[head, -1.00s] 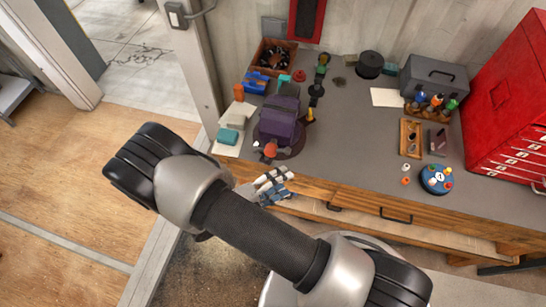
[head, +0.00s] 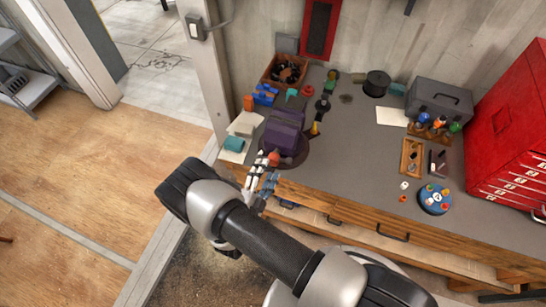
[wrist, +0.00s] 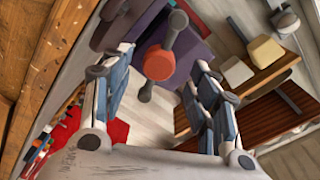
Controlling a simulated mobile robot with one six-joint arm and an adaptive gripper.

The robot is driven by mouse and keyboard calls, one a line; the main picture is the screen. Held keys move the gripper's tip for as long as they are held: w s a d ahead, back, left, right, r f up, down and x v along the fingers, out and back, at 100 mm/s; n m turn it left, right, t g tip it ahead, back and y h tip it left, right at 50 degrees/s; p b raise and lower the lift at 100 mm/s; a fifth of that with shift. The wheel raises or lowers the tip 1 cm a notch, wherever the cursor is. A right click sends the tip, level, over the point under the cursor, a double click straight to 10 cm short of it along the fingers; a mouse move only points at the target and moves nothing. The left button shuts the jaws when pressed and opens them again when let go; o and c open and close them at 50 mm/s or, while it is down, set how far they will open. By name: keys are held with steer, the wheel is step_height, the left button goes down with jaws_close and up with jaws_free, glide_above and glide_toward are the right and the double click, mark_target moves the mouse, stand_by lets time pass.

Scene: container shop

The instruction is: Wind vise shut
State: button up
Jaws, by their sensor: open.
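The purple vise (head: 284,134) stands on its round base near the left front corner of the grey bench. Its orange screw hub (head: 273,159) faces the bench's front edge. In the wrist view the orange hub (wrist: 159,62) shows close, with a grey bar handle (wrist: 176,22) through it that runs slantwise and ends in knobs. My gripper (head: 262,178) is in front of the hub. In the wrist view my gripper (wrist: 165,78) is open, with one finger on each side of the hub and handle. I cannot tell whether either finger touches them. The vise jaws' gap is not clear.
A teal block (head: 234,144) and pale blocks (head: 244,124) lie left of the vise. Behind it are a wooden box (head: 286,70) and blue parts (head: 264,94). A black spool (head: 376,84), a grey toolbox (head: 440,102) and a red cabinet (head: 505,125) stand to the right. The bench's middle is fairly clear.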

mark_target(271, 164)
steer(key=x, duration=0.6)
steer(key=shift+p, duration=0.3)
steer(key=shift+c, duration=0.2)
steer(key=c, duration=1)
steer(key=shift+c, duration=0.2)
steer(key=shift+m+b, duration=0.3)
steer(key=shift+b, duration=0.05)
